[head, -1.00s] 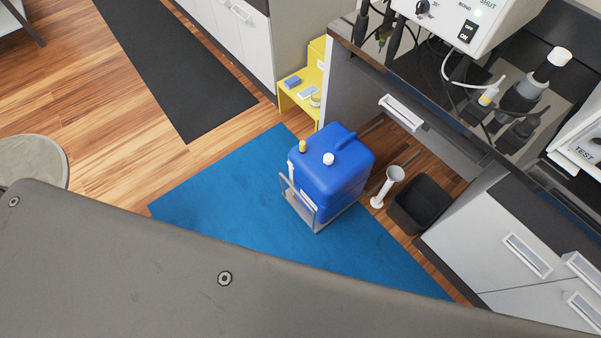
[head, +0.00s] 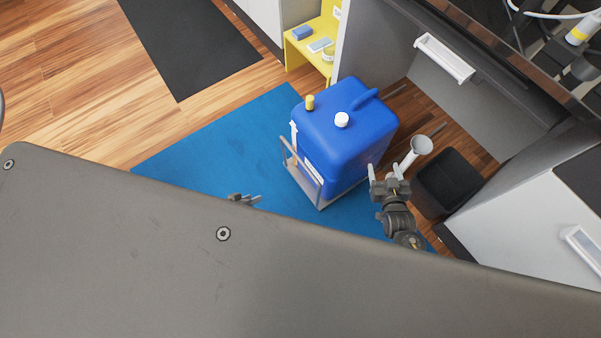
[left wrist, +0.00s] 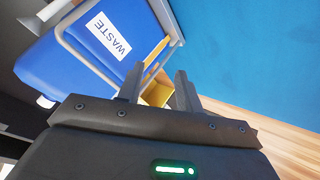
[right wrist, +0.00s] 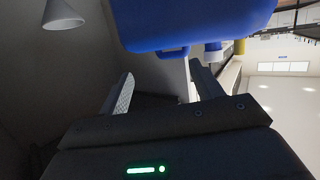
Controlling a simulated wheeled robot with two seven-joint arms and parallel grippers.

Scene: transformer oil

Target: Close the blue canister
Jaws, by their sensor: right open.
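The blue canister (head: 345,140) stands upright on a grey wheeled frame (head: 322,196) on the blue mat. On its top are a white cap (head: 341,119), a yellow cap (head: 310,102) and a moulded handle. My left gripper (head: 256,199) is open and empty, low at the canister's left front. The left wrist view shows the canister's side with a WASTE label (left wrist: 108,36) ahead of the fingers. My right gripper (head: 388,168) is open and empty, right of the canister. The right wrist view shows the blue canister (right wrist: 190,18) beyond the fingers. How tightly the caps sit is unclear.
A white funnel (head: 420,146) and a black bin (head: 450,182) stand right of the canister, close to my right gripper. Grey cabinets (head: 540,225) stand at the right. A yellow shelf (head: 318,40) is behind. The blue mat (head: 210,155) is clear at the left.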

